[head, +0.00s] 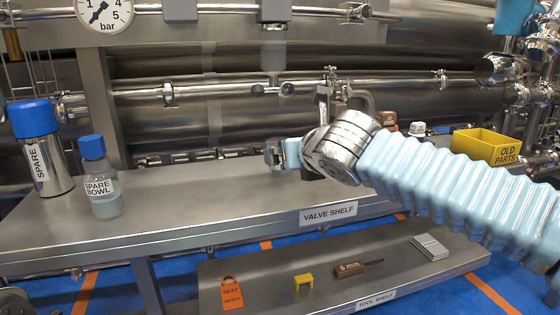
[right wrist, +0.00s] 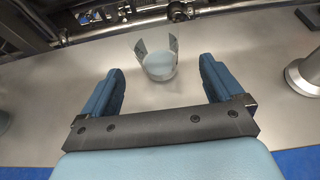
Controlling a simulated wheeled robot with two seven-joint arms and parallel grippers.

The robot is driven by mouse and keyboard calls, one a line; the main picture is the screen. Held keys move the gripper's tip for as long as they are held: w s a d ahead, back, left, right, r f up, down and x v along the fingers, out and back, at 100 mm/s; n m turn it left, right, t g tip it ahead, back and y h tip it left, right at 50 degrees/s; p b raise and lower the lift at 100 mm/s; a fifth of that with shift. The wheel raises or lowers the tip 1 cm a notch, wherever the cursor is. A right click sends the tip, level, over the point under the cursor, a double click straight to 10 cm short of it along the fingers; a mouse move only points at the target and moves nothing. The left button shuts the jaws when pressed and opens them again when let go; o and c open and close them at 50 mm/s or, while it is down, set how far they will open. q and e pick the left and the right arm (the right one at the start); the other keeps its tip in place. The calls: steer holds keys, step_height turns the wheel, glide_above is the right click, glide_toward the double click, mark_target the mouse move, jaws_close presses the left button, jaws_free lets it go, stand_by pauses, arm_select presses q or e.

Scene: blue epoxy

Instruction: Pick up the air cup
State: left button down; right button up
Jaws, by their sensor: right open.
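In the right wrist view, a clear, bluish cup (right wrist: 160,66) with two raised grey side pieces stands on the grey metal shelf, just beyond the fingertips and roughly centred between them. It appears to be the air cup. My right gripper (right wrist: 161,78) is open and empty, with its blue fingers on either side of the gap and apart from the cup. My left gripper is not in view.
A blue-capped spare cylinder (head: 42,160) and a spare bowl (head: 104,190) stand at the shelf's left. A yellow old-parts bin (head: 486,146) is at the right. Pipes run behind. A lower tool shelf (head: 340,283) holds small tools. The shelf's left middle is clear.

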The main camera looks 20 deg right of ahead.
steer(key=x, duration=0.4)
steer(key=b+x, duration=0.1)
steer(key=x, duration=0.3)
steer(key=shift+w+a+f, duration=0.1)
steer(key=shift+a, duration=0.15)
steer(key=c, duration=1)
steer(key=shift+c, duration=0.2)
steer(key=shift+r+p, duration=0.3)
steer(key=shift+r, duration=0.1)
step_height(320, 180, up, 2)
steer(key=shift+r+p, duration=0.2)
steer(key=shift+p, duration=0.55)
steer(key=r+p+v, duration=0.1)
steer(key=v, duration=0.7)
steer(key=w+r+p+v, duration=0.1)
steer(key=r+v, duration=0.1)
steer(key=v, duration=0.6)
steer(key=shift+a+r, duration=0.45)
steer(key=shift+a, duration=0.25)
